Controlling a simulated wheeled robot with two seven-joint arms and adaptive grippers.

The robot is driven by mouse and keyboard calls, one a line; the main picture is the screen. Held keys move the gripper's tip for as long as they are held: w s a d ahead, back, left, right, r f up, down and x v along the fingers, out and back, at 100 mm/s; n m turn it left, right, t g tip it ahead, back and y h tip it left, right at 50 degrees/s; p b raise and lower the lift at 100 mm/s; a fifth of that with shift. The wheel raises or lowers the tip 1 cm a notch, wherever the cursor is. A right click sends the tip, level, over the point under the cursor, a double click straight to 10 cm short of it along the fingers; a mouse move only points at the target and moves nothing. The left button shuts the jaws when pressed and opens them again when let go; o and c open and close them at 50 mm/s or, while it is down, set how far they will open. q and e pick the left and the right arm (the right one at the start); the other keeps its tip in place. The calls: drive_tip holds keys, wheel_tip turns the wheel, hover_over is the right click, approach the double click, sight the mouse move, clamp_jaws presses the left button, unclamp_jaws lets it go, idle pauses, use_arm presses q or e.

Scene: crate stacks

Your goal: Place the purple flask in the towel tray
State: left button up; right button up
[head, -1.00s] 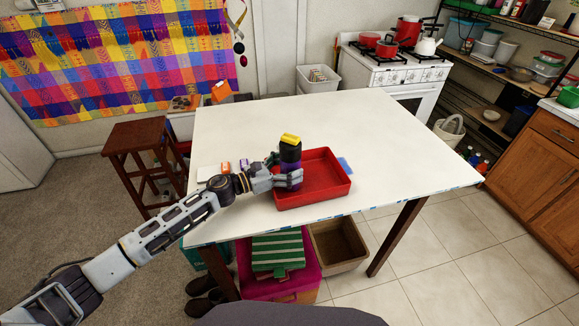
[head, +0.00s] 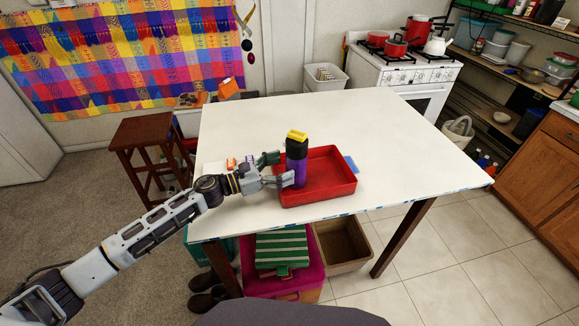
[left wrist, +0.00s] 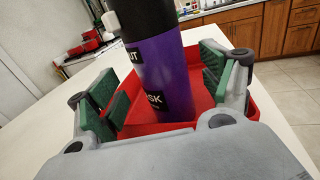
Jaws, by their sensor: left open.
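The purple flask (head: 299,170) with a black top and yellow lid stands upright in the left part of the red tray (head: 345,188); no towel shows in it. My left gripper (head: 281,170) is open just left of the flask. In the left wrist view, the flask (left wrist: 165,70) rises between the two spread green-padded fingers of the gripper (left wrist: 165,90), with a gap on both sides. The red tray (left wrist: 262,110) is around its base there. The flask's lid is cut off in that view. My right gripper is not in view.
The white table (head: 400,140) is mostly clear behind and right of the tray. A blue item (head: 351,164) lies by the tray's right side. Small items (head: 240,162) lie left of the gripper. A brown stool (head: 147,135) stands at the left.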

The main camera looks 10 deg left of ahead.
use_arm(q)
drive_tip(key=shift+b+v, duration=0.7)
drive_tip(key=shift+v, duration=2.8)
